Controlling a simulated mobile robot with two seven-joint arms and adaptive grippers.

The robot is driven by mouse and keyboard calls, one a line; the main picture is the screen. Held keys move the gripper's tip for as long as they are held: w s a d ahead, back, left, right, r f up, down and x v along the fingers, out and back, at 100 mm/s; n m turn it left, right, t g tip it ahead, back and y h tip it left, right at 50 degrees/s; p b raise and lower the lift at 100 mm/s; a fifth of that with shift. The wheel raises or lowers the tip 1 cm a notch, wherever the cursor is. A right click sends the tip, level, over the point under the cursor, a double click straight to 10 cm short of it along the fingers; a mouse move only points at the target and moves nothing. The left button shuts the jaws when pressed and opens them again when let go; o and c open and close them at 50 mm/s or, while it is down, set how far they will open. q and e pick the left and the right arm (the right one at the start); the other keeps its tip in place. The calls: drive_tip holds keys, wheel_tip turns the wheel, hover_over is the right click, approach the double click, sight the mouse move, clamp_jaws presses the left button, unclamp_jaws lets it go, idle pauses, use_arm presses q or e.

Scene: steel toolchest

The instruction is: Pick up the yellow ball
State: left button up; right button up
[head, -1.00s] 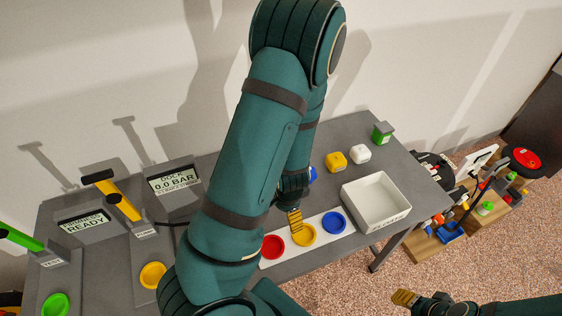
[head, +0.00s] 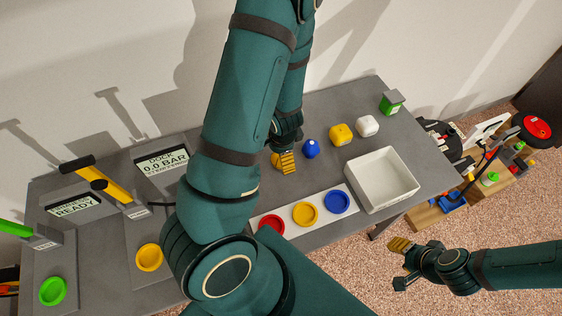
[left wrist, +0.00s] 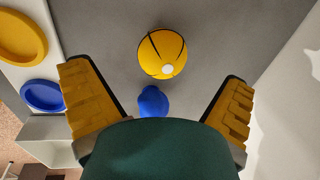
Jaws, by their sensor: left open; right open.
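The yellow ball (left wrist: 162,54) shows in the left wrist view with dark lines and a pale spot. It rests on the grey table, ahead of and between the fingers of my open left gripper (left wrist: 157,84), with nothing held. In the head view my left gripper (head: 284,162) is low over the table, left of a blue ball (head: 310,148); the yellow ball is hidden there behind my arm and gripper. The blue ball also shows in the left wrist view (left wrist: 152,101), close to the yellow ball. My right gripper (head: 400,262) is open and empty, off the table's front edge.
A yellow rounded block (head: 341,134) and a white one (head: 367,126) lie right of the blue ball. A white tray (head: 392,196) and a strip with red, yellow (head: 305,214) and blue (head: 336,202) discs are nearer the front. A dock display (head: 162,162) stands left.

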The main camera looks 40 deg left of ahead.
use_arm(q)
drive_tip(key=f+b, duration=0.1)
drive_tip(key=f, duration=0.1)
drive_tip(key=w+f+b, duration=0.1)
drive_tip(key=f, duration=0.1)
drive_tip(key=a+f+b, duration=0.1)
drive_tip(key=f, duration=0.2)
drive_tip(key=shift+w+a+b, duration=0.1)
drive_tip(key=shift+w+b, duration=0.1)
drive_tip(key=shift+b, duration=0.15)
drive_tip(key=c, duration=1.3)
